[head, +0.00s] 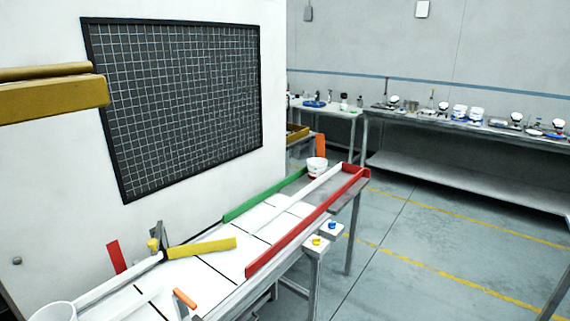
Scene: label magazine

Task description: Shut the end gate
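A long narrow table carries a white track (205,278) with dark cross lines. A red rail (300,236) runs along its right side, and a short red piece (354,170) crosses the far end. A green rail (263,200) runs along the left side. A yellow bar (202,247) lies slanting over the nearer part of the track, by a post with a yellow knob (153,245). I cannot tell for sure which of these parts is the end gate, or whether it is open. My gripper is not in view.
A white tub (317,167) stands near the table's far end. An orange piece (185,298) and a white round container (53,311) are at the near end. Button boxes (316,245) sit at the right side. Benches (470,135) stand behind; the floor (430,235) at right is clear.

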